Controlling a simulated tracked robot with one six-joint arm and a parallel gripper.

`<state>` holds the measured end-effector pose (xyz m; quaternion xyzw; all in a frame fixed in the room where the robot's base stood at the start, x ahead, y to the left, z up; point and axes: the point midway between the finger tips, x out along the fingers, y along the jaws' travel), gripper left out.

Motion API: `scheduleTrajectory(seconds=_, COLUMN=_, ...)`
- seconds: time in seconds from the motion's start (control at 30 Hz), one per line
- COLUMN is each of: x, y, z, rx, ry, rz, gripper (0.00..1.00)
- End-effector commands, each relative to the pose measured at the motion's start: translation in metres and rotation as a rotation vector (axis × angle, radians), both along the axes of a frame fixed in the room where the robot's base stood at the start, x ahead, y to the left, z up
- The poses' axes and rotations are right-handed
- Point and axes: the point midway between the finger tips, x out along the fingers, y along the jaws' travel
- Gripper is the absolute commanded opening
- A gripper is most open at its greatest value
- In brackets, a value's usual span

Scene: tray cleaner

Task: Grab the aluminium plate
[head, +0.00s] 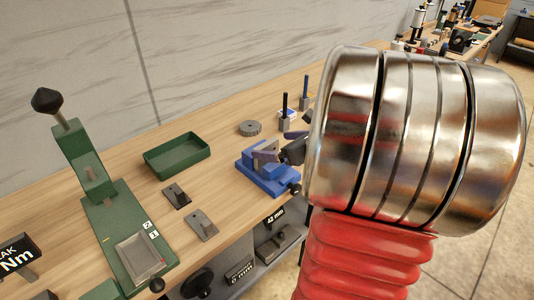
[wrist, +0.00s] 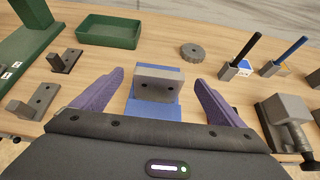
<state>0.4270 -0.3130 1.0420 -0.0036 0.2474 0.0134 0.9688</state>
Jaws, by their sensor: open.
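A grey metal plate with two holes (wrist: 159,73), which looks like the aluminium plate, stands at the blue vise (wrist: 153,109) in the wrist view. My gripper (wrist: 159,78) is open, with one purple finger on each side of the plate and a gap on both sides.
A green tray (head: 177,156), two dark brackets (head: 176,196) (head: 203,225) and a green lever press (head: 120,235) stand to the left. A grey round gear (head: 250,128) lies behind the vise. Small holders with upright pens (wrist: 240,68) stand to the right, with a grey clamp-like block (wrist: 284,117).

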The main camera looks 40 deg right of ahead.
Motion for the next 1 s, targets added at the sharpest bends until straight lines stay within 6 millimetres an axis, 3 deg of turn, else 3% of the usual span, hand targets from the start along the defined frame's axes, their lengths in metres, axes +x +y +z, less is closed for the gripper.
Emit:
scheduleTrajectory(seconds=0.4, x=0.041, y=0.002, z=-0.022, rx=0.001, ry=0.000, rz=0.000, gripper=0.92)
scheduleTrajectory(seconds=1.0, x=0.043, y=0.001, z=-0.023, rx=0.000, ry=0.000, rz=-0.001, gripper=0.92)
